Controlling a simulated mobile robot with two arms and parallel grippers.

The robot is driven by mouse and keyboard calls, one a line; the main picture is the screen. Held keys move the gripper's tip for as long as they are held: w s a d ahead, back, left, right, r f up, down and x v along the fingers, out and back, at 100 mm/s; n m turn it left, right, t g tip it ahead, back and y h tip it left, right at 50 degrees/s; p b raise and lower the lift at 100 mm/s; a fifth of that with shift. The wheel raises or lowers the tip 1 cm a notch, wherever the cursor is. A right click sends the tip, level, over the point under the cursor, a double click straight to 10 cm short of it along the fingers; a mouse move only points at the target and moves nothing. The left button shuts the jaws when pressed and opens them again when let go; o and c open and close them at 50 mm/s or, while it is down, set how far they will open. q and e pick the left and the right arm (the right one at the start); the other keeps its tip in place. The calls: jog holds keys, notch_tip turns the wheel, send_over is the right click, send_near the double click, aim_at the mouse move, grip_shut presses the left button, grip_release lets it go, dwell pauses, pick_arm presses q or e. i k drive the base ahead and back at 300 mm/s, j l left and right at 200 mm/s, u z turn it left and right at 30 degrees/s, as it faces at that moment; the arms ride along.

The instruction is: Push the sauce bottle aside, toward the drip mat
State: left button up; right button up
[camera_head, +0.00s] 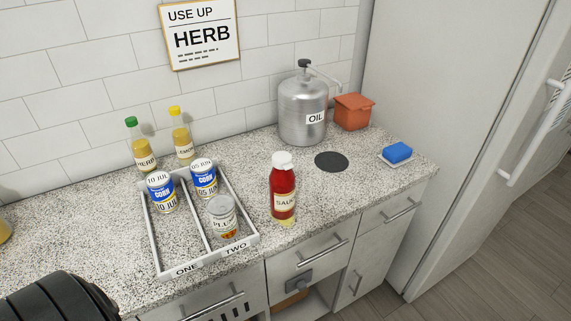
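The red sauce bottle (283,186) with a white cap stands upright on the speckled counter, near its front edge. Its label reads in part "SAU". The drip mat (331,161) is a flat dark round disc behind and to the right of the bottle. Bare counter lies between the two. A black ribbed part of mine shows at the lower left corner, well away from the bottle. No gripper fingers of either arm are in view.
A two-lane tray (207,264) marked ONE and TWO, holding cans, stands left of the bottle. A steel oil can (302,99), an orange tub (353,112) and a blue sponge (397,152) stand around the mat. Herb (140,147) and lemon (182,138) bottles stand behind the tray.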

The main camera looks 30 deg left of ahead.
aim_at(282, 183)
jog(key=u, duration=1)
